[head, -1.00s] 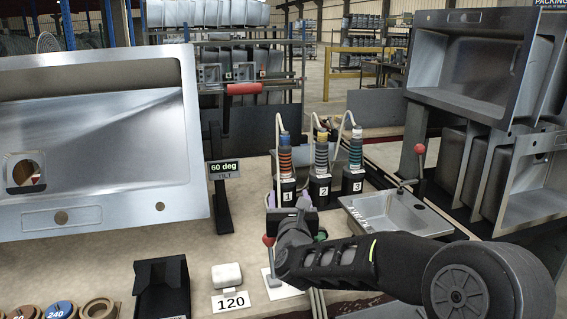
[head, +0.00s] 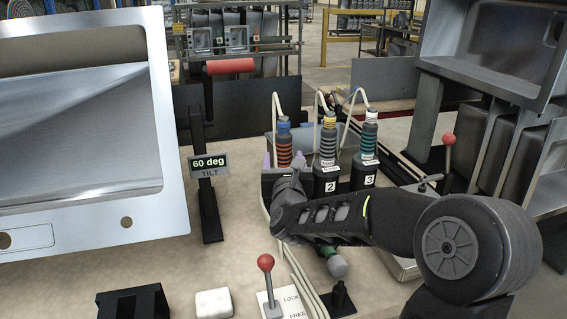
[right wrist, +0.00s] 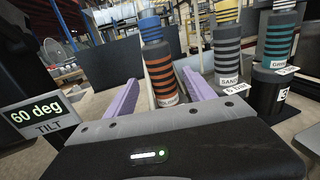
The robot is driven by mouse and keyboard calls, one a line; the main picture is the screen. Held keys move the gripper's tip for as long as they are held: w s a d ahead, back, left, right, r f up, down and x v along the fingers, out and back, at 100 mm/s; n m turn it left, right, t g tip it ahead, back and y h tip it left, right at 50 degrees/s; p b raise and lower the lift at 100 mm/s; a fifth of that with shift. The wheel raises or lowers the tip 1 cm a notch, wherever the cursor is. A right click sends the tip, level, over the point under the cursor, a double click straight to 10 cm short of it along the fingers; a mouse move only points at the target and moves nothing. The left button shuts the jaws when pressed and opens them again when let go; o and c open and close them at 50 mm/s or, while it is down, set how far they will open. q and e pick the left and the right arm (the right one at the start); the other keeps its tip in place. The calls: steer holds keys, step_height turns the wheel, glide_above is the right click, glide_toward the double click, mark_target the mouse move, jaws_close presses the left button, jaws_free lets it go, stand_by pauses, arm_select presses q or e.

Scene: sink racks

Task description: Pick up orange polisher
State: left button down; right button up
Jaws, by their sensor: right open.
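The orange polisher (head: 284,146) is a dark upright tool with orange rings and a blue top, first in a row of similar tools at the back of the bench. My right gripper (head: 283,160) is at it, with the lower part hidden behind my arm in the head view. In the right wrist view the orange polisher (right wrist: 158,72) stands between the two lilac fingers of my right gripper (right wrist: 157,95). The fingers are open, one on each side, and I cannot tell whether they touch it. My left gripper is not in view.
A tilt display (head: 209,166) stands left. A red-knobbed lever (head: 266,264) and a white block (head: 213,303) are in front. A large steel sink (head: 85,130) fills the left.

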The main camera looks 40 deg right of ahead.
steer(key=shift+x, duration=1.15)
steer(key=shift+p+x, duration=0.55)
steer(key=shift+x, duration=2.1)
steer(key=shift+c, duration=0.5)
jaws_close()
steer(key=shift+r, duration=0.1)
